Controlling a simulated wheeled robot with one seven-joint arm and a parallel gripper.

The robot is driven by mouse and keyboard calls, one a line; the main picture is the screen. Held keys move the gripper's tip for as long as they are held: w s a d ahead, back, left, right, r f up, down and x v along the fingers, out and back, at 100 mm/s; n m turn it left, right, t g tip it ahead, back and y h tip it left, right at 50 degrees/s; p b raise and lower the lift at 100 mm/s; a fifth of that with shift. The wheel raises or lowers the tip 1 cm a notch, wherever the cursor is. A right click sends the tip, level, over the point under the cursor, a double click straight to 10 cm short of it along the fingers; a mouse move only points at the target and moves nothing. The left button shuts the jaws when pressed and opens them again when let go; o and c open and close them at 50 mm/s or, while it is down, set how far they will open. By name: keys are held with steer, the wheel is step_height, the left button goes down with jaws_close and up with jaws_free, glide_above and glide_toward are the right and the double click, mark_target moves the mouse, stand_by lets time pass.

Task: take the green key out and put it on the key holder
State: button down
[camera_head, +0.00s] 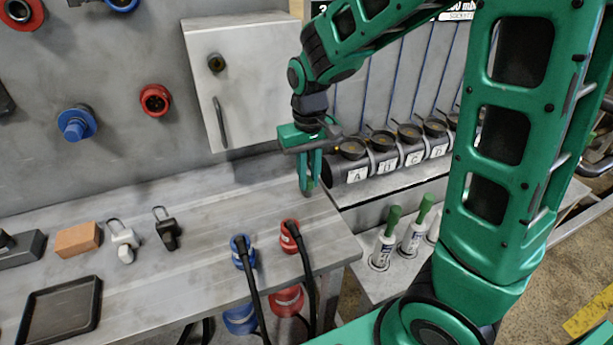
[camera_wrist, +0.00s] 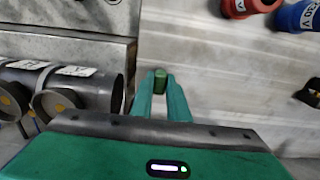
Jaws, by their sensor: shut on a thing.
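My gripper (camera_head: 308,188) is above the right part of the grey bench, in front of the cylinders. It is shut on a small dark green piece (camera_wrist: 160,78), which shows between the fingertips in the wrist view. This looks like the green key, but only its rounded end shows and the fingers hide the rest. In the head view the piece is hardly distinct from the green fingers. I cannot pick out a key holder for certain in either view.
A grey wall cabinet (camera_head: 243,85) with a round dark lock (camera_head: 216,62) hangs behind the bench. Lettered cylinders (camera_head: 357,172) lie right of my gripper. Red (camera_head: 289,236) and blue (camera_head: 243,252) cabled plugs stand at the bench's front edge. Padlocks (camera_head: 123,240), a brick (camera_head: 78,239) and a black tray (camera_head: 60,310) lie left.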

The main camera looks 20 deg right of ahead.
steer(key=c, duration=1.6)
jaws_free()
steer(key=shift+c, duration=0.4)
steer(key=shift+r, duration=3.5)
steer(key=shift+d, duration=0.1)
steer(key=s+d+m, duration=0.3)
steer(key=s+d, duration=0.5)
steer(key=s, duration=0.3)
steer(key=s+d+f+m, duration=0.1)
steer(key=s+d+m, duration=0.2)
steer(key=s+d, duration=0.6)
steer(key=s, duration=0.3)
